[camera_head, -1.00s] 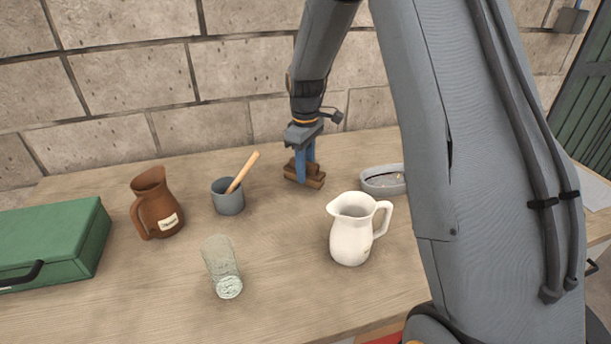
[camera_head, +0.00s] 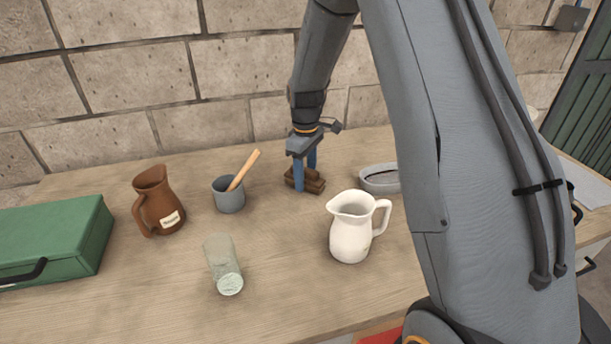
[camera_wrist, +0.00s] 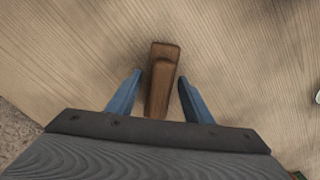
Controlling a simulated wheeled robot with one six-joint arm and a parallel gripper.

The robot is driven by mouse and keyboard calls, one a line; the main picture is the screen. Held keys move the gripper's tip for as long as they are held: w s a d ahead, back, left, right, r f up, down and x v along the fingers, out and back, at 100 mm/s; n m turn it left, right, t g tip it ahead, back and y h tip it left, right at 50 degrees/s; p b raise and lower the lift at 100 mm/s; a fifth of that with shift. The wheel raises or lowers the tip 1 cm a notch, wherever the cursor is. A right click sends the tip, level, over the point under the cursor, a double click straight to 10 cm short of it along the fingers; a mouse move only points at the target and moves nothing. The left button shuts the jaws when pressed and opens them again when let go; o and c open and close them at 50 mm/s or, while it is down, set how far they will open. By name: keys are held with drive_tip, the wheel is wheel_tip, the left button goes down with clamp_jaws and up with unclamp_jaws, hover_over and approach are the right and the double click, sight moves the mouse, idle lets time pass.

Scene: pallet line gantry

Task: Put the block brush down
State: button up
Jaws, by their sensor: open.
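The block brush (camera_head: 314,183) is a brown wooden block lying on the table towards the back, below my gripper. In the wrist view the brush (camera_wrist: 162,80) lies between the two blue fingers, with a gap on each side. My gripper (camera_head: 305,176) is open, its fingers astride the brush and not pressed on it. My gripper also shows in the wrist view (camera_wrist: 158,92). The near finger hides part of the brush in the head view, and the gripper body covers its near end in the wrist view.
A white pitcher (camera_head: 351,238) stands in front of the brush, and a grey oval dish (camera_head: 379,182) is to its right. A grey cup with a wooden handle (camera_head: 228,197), a brown jug (camera_head: 158,207), a glass (camera_head: 223,268) and a green case (camera_head: 58,236) are left.

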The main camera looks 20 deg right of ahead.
sight(306, 169)
wheel_tip(306, 169, up, 12)
drive_tip(key=b, duration=0.3)
drive_tip(key=shift+r+b, duration=0.15)
drive_tip(key=shift+b, duration=0.2)
drive_tip(key=shift+r, duration=0.1)
